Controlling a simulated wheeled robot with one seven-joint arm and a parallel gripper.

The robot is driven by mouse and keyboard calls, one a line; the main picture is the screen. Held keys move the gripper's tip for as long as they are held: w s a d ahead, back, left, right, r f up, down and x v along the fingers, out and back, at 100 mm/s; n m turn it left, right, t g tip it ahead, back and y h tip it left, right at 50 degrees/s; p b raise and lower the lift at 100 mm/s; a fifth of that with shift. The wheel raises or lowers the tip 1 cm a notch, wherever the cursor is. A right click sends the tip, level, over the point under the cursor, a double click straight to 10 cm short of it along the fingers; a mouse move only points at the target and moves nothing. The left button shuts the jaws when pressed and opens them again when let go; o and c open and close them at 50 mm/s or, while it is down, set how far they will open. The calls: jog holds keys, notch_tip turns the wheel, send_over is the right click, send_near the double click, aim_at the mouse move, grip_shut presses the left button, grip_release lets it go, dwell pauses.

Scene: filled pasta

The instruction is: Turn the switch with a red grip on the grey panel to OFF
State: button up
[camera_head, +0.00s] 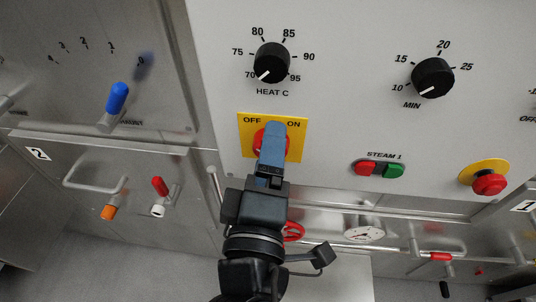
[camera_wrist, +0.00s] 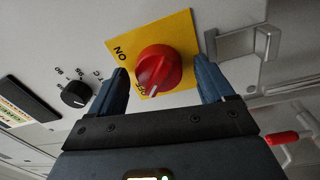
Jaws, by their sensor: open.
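The switch is a round red knob with a raised grip (camera_wrist: 160,68) on a yellow plate (camera_wrist: 182,22) lettered ON and OFF. In the wrist view, the white mark on its grip points down, close beside the OFF lettering. In the head view the yellow plate (camera_head: 246,140) is on the grey panel (camera_head: 340,110), and my gripper covers most of the red knob (camera_head: 257,137). My gripper (camera_wrist: 162,76) is open, its two blue fingers on either side of the knob; I see gaps between them and the knob. It also shows in the head view (camera_head: 272,126).
The HEAT C dial (camera_head: 272,63) is just above the plate, and the MIN dial (camera_head: 432,78) is to the right. Red and green STEAM 1 buttons (camera_head: 379,169) and a red emergency button (camera_head: 488,182) lie right. A metal handle (camera_wrist: 245,45) stands out near the right finger.

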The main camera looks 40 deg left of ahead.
jog(key=b+v, duration=0.2)
jog(key=v, duration=0.5)
jog(key=shift+s+d, duration=0.2)
jog(key=shift+s, duration=0.15)
jog(key=s+d+f+m+g+h, duration=0.15)
jog(key=d+f+m, duration=0.3)
jog(key=d, duration=0.45)
jog(key=s+d+f+m+h, duration=0.1)
jog(key=d+f+m+h, duration=0.1)
jog(key=d+f+m, duration=0.5)
jog(key=s+d+r+m+h, duration=0.1)
jog(key=s+d+m+h, duration=0.2)
jog(key=d, duration=0.6)
jog(key=s+d+r+m+h, duration=0.2)
jog(key=s+d+m+h, duration=0.1)
jog(key=s+d+m, duration=0.4)
jog(key=s+d, duration=0.3)
jog(key=shift+d+m, duration=0.25)
jog(key=shift+m, duration=0.1)
